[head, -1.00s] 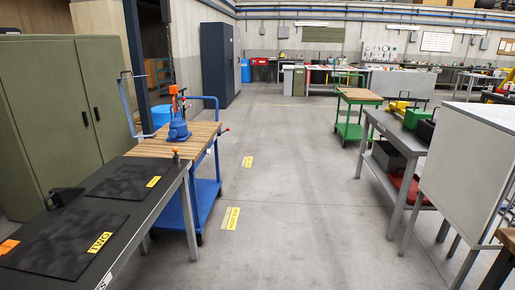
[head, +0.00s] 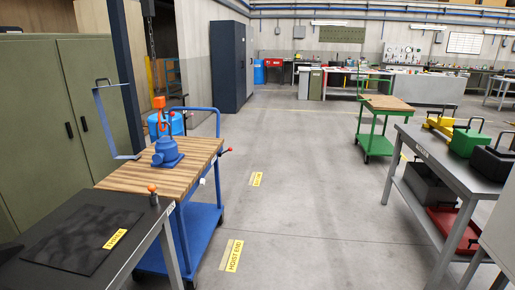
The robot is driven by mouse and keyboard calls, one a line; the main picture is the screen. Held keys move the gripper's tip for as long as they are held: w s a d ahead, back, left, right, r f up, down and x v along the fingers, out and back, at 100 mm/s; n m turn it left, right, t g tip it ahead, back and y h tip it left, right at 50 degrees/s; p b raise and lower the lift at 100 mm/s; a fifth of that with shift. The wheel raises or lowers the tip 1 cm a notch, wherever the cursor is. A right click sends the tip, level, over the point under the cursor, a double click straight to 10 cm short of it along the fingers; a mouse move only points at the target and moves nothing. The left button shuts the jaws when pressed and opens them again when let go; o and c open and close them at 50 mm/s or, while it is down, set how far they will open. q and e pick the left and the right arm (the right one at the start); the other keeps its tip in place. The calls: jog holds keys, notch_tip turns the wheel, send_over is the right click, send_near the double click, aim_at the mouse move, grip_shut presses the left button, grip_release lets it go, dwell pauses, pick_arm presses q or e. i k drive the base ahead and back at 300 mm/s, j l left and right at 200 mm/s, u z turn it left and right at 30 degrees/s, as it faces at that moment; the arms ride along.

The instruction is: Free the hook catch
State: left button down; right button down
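An orange hook (head: 160,118) stands upright on top of a blue block (head: 165,152) in the head view. The block rests on the wooden top of a blue cart (head: 205,224) at the left. The hook's catch is too small to make out, so I cannot tell how it stands. A blue-grey C-shaped frame (head: 101,122) with a handle on top stands at the left of the cart top. Neither of my grippers is in view.
A dark table (head: 140,262) with a black mat and an orange-tipped lever is at the front left. A green cart (head: 385,104) stands farther back. The floor aisle (head: 300,200) between is clear.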

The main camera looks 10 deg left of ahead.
aim_at(172, 114)
jog(key=i+l+u, duration=0.2)
jog(key=i, duration=1.25)
jog(key=i+j+u, duration=0.1)
jog(key=i+u, duration=0.7)
jog(key=i, duration=0.15)
jog(key=i+l+u, duration=0.2)
jog(key=i+u, duration=0.6)
jog(key=i, duration=0.25)
